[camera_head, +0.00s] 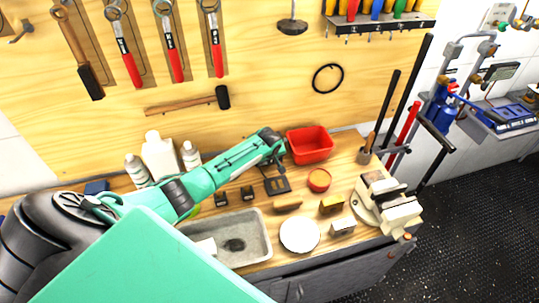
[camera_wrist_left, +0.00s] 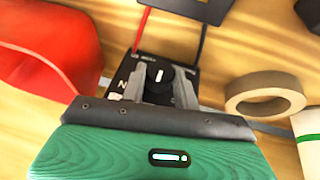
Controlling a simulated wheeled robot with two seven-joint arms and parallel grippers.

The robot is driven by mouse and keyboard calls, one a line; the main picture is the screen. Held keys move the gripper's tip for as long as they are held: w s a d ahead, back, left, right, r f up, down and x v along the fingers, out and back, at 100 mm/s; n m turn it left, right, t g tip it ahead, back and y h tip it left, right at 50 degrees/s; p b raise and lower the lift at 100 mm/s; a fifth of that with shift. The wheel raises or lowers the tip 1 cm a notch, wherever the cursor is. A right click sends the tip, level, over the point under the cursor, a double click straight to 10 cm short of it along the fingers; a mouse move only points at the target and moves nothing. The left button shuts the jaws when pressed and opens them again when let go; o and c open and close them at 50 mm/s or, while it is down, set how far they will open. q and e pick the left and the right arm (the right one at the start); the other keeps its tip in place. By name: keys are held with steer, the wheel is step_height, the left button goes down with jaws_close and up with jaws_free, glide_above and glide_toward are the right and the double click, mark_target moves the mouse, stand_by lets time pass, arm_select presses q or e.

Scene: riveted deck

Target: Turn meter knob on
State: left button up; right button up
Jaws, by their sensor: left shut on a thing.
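The meter (camera_wrist_left: 126,76) is a dark box with white markings, in the left wrist view just beyond my gripper. Its round black knob (camera_wrist_left: 158,88) has a white pointer mark. My left gripper (camera_wrist_left: 157,76) has one grey finger on each side of the knob and is shut on it. In the head view my left gripper (camera_head: 274,146) is at the back of the bench, beside the red bin (camera_head: 309,144); I cannot make out the meter there, as the gripper seems to hide it. My right gripper is not in view.
A red lead (camera_wrist_left: 141,32) and a black lead rise by the meter. A tape roll (camera_wrist_left: 266,93) lies to the right in the wrist view. The bench holds a sink (camera_head: 250,225), a white round dish (camera_head: 299,235) and a vise (camera_head: 388,203). Tools hang on the wooden wall.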

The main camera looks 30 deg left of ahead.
arm_select(q)
steer(key=shift+w+d+r+g+y, duration=0.1)
steer(key=shift+w+d+g+y, duration=0.05)
steer(key=shift+g+y, duration=0.15)
steer(key=shift+w+g+y, duration=0.1)
steer(key=shift+g+y, duration=0.5)
steer(key=shift+g, duration=0.1)
steer(key=shift+w+d+f+m+g+y+b, duration=0.15)
steer(key=shift+m+g+y+b, duration=0.1)
steer(key=shift+g+y+b, duration=0.3)
steer(key=shift+s+f+m+g+y+b, duration=0.1)
steer(key=shift+m+g+y+b, duration=0.15)
steer(key=shift+g+y+b, duration=0.25)
steer(key=shift+w+g+y+b, duration=0.1)
steer(key=shift+g+y+b, duration=0.3)
steer(key=shift+b, duration=0.25)
steer(key=shift+r, duration=0.1)
steer(key=o, duration=1)
steer(key=shift+c, duration=0.2)
steer(key=shift+d, duration=0.1)
